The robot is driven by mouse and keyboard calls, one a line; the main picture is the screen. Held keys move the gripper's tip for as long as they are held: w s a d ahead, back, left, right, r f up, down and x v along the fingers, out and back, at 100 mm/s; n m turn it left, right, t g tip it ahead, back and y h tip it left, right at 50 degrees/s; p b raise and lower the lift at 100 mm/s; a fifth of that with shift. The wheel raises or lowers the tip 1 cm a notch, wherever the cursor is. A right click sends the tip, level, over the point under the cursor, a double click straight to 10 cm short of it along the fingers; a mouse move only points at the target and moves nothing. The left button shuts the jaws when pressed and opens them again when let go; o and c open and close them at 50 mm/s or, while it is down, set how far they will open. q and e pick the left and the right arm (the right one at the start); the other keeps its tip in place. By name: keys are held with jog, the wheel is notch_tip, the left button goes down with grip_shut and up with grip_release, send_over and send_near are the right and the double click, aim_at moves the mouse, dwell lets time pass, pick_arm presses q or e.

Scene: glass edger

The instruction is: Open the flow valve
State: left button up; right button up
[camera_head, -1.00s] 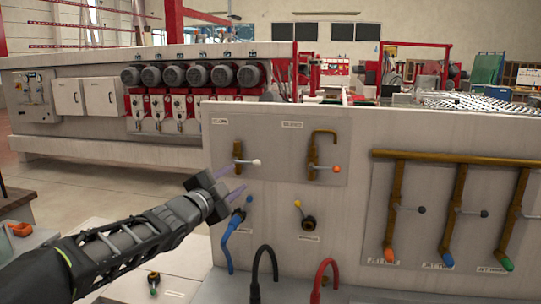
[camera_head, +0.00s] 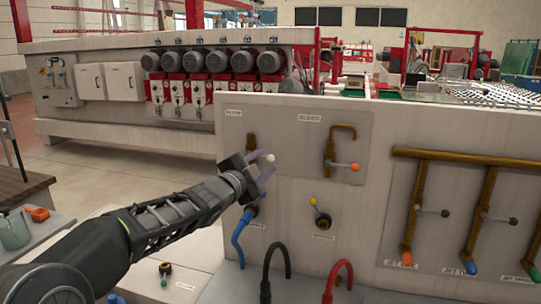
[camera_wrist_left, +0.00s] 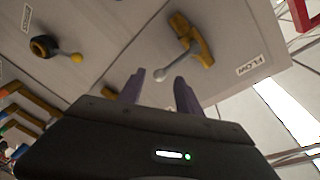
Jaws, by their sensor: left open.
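The flow valve is a brass fitting (camera_head: 250,143) on the grey panel, with a lever ending in a white knob (camera_head: 269,158). In the left wrist view, its brass body (camera_wrist_left: 190,40) sits beside the FLOW label, and the white knob (camera_wrist_left: 160,75) appears between my fingertips. My left gripper (camera_head: 263,164) is open, its two purple fingers pointing at the knob. I cannot tell whether they touch it. The gripper hides part of the lever and valve in the head view. My right gripper is not in view.
The bleed valve with an orange knob (camera_head: 355,167) is to the right. A valve with a yellow knob (camera_head: 312,201) is below it. Brass jet pipes (camera_head: 417,193) run further right. Black (camera_head: 266,270) and red (camera_head: 329,280) hoses rise below.

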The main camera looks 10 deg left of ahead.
aim_at(269, 161)
pick_arm(q)
jog(key=p+x, duration=0.1)
jog(key=x, duration=0.3)
jog(key=shift+w, duration=0.1)
jog(key=shift+c, duration=0.3)
jog(key=shift+f, duration=0.1)
grip_shut()
jog(key=shift+f, duration=0.2)
dwell(0.8)
